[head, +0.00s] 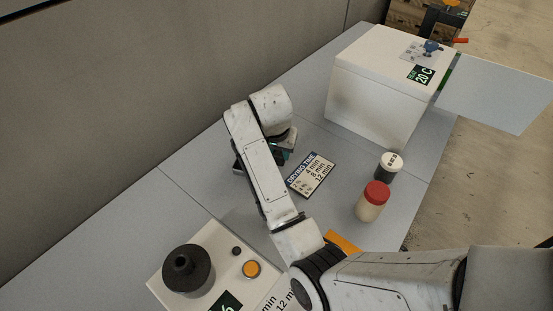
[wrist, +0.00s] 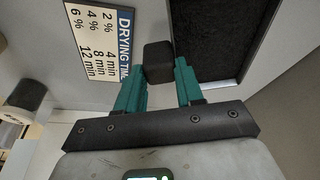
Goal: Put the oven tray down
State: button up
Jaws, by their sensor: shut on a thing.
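My gripper (wrist: 160,78) has teal fingers, shut on a dark block that looks like the handle of the oven tray (wrist: 246,70). The tray lies to the right of the fingers in the wrist view, with a grey rim and a dark, grainy inside. In the head view, my arm hides most of the tray, and only a dark edge (head: 238,161) shows left of the arm. My gripper (head: 283,156) is partly hidden there too, over the grey bench. I cannot tell whether the tray touches the bench.
A drying time card (head: 311,174) lies right of my gripper. A white box (head: 372,97) marked 20 C stands behind, with a flat panel (head: 495,92) at its right. A red-lidded jar (head: 372,204) and a white-lidded jar (head: 387,168) stand at right. A white device (head: 215,260) stands in front.

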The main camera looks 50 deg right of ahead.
jog(key=shift+w+d+f, duration=0.1)
jog(key=shift+w+f, duration=0.25)
jog(key=shift+f, duration=0.1)
jog(key=shift+w+f+p, duration=0.1)
jog(key=shift+f+p, duration=0.25)
jog(key=shift+f, duration=1.3)
jog(key=shift+f, duration=0.2)
jog(key=o, duration=1.1)
